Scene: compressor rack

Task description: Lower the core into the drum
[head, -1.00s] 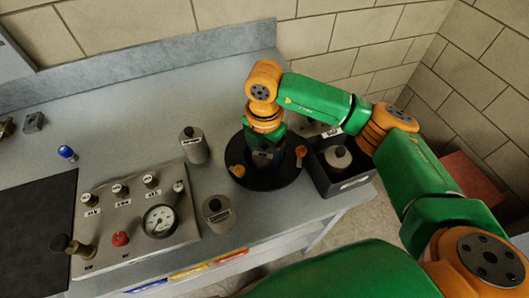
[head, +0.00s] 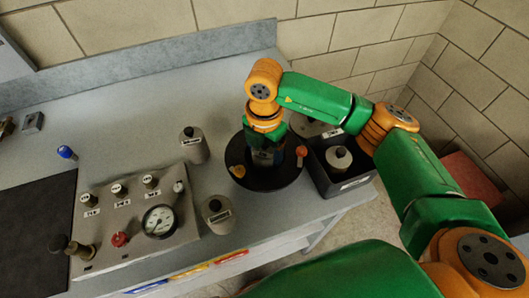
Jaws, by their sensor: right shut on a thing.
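My right arm reaches in from the right, and its gripper (head: 264,157) points down over a round black drum-like unit (head: 283,183) on the bench. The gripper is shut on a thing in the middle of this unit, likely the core. The core is mostly hidden by the gripper and dark against the black, so its depth and whether it touches the unit cannot be told. Orange knobs sit on the unit's rim, one at the left (head: 238,171) and one at the right (head: 302,151). My left gripper is not in view.
A dark open box (head: 355,183) holding a grey canister (head: 338,157) stands close right of the unit. Grey canisters stand left (head: 194,147) and front left (head: 218,217). A gauge panel (head: 135,215) lies further left.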

